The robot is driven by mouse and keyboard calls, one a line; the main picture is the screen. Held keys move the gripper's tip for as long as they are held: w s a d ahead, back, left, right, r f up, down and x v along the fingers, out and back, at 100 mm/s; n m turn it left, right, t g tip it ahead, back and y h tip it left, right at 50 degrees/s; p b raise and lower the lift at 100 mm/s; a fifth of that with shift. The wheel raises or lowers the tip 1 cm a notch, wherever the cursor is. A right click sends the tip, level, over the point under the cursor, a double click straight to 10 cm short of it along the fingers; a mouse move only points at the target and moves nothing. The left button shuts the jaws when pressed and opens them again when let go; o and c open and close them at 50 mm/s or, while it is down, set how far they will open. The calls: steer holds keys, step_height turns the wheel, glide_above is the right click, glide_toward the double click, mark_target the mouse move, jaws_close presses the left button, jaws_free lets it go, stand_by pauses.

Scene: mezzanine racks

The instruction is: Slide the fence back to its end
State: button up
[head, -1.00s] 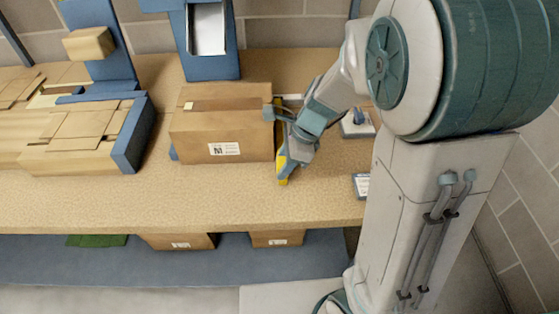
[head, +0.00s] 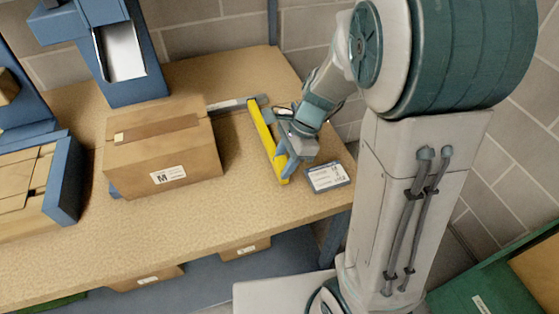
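The fence is a long yellow bar (head: 262,132) on the tabletop, right of a closed cardboard box (head: 165,150). A clear gap of bare table lies between the box and the fence. The fence's far end meets a grey rail (head: 228,105) that runs from behind the box to the right. My gripper (head: 281,150) is low over the fence's near half and seems shut on it; its own body partly hides the fingers. The rail's right end (head: 262,99) shows close to the fence.
A small labelled card (head: 328,177) lies on the table just right of the gripper. Blue stands (head: 125,60) are at the back left. The table's front edge (head: 250,222) is near, with boxes (head: 245,250) on a shelf below. A green bin (head: 500,285) stands at lower right.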

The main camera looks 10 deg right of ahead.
steer(key=o, duration=0.4)
steer(key=shift+d, duration=0.3)
steer(key=shift+c, duration=0.2)
steer(key=shift+a, duration=0.1)
steer(key=v, duration=1.4)
steer(key=shift+p, duration=0.35)
steer(key=shift+s, duration=0.1)
steer(key=s+d+f+n+t+h, duration=0.2)
steer(key=s+n+t+h, duration=0.2)
steer(key=s+n, duration=0.8)
steer(key=n, duration=0.3)
